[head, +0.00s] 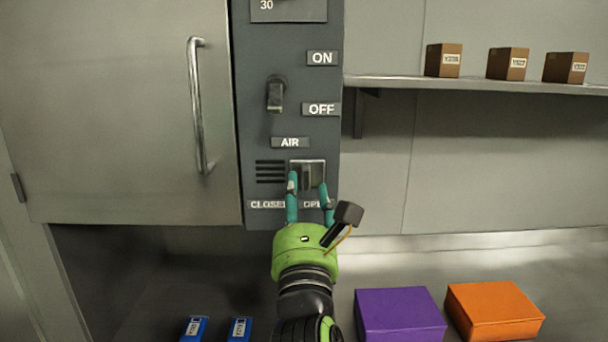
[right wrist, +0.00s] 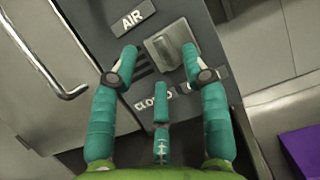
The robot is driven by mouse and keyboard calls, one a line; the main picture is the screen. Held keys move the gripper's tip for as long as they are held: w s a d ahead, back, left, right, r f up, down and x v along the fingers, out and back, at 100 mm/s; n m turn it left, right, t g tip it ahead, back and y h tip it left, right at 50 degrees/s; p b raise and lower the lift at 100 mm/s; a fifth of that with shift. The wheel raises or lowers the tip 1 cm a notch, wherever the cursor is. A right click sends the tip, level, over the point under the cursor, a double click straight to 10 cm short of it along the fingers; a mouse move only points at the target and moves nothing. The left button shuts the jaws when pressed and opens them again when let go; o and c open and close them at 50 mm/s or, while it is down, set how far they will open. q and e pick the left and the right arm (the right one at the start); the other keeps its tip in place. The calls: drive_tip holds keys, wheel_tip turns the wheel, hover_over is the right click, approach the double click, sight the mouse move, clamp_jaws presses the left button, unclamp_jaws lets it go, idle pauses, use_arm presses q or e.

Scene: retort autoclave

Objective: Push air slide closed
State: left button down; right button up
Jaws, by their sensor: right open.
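The air slide (head: 311,171) is a metal plate with a raised knob, set in the dark control panel under the AIR label (head: 290,142). It sits on the right, above the OPEN label, and the slotted vent (head: 270,171) to its left is uncovered. My right gripper (head: 309,178) is open in front of the panel, its teal fingers on either side of the slide's knob. In the right wrist view the slide (right wrist: 170,45) shows between the spread fingertips (right wrist: 160,52), close to the right one. I cannot tell whether they touch. My left gripper is not in view.
A switch (head: 276,94) between ON and OFF is above the slide. A steel door with a handle (head: 197,105) is at left. A shelf (head: 480,84) holds brown boxes. A purple box (head: 399,315), an orange box (head: 494,310) and blue packets (head: 240,329) lie below.

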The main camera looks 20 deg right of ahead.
sight(303, 181)
drive_tip(key=shift+p+x, duration=0.45)
drive_tip(key=shift+x, duration=1.1)
drive_tip(key=shift+f, duration=0.1)
